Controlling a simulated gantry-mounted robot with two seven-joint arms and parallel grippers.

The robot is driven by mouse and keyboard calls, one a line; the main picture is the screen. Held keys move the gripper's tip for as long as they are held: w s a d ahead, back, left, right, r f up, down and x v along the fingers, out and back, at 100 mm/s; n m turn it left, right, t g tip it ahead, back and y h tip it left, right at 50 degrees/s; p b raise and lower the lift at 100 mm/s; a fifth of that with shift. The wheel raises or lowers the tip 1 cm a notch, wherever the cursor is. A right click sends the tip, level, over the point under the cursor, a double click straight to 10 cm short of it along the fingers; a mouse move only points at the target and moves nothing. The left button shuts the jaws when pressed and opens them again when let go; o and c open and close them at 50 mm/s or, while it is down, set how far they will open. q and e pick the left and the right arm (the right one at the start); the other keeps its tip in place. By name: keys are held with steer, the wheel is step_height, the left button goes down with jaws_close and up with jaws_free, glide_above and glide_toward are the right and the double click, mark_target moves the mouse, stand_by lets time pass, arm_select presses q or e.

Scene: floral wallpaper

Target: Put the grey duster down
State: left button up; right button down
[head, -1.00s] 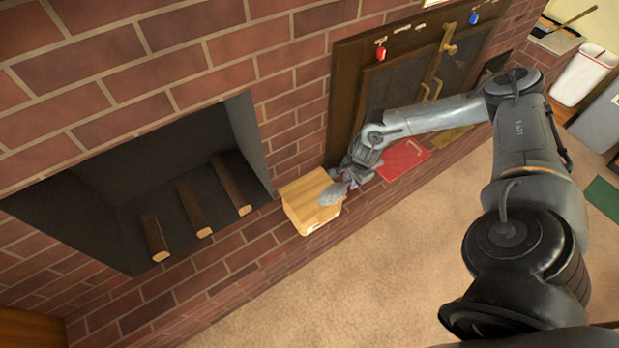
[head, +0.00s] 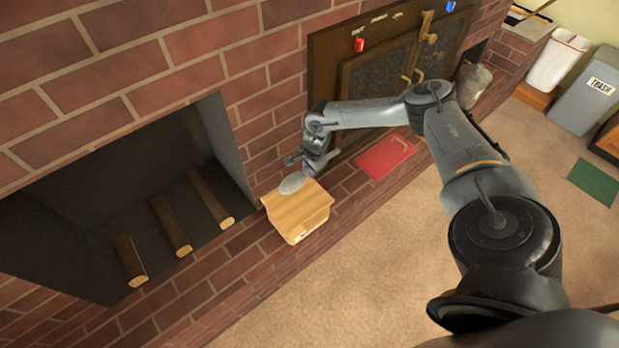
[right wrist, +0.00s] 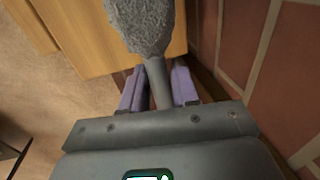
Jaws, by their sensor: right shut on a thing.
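The grey duster (head: 292,183) has a fuzzy oval head and shows over the top of a small wooden box (head: 302,218). In the right wrist view the duster's head (right wrist: 143,22) is at the top and its handle runs down between the purple fingers. My right gripper (head: 306,165) is shut on the handle; it also shows in the right wrist view (right wrist: 158,90). The duster's head overlaps the wooden surface (right wrist: 80,35) there; I cannot tell whether it touches. My left gripper is not in view.
A brick fireplace opening with three logs (head: 172,228) is at the left. A red board (head: 385,157) lies on the brick ledge right of the box. A trash bin (head: 590,92) stands at the far right. The carpet (head: 340,280) in front is mostly clear.

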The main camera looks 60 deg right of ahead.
steer(key=shift+w+f+b, duration=0.1)
steer(key=shift+f+b, duration=0.9)
steer(key=shift+f, duration=1.1)
steer(key=c, duration=0.8)
jaws_free()
steer(key=shift+f, duration=0.1)
steer(key=shift+c, duration=0.2)
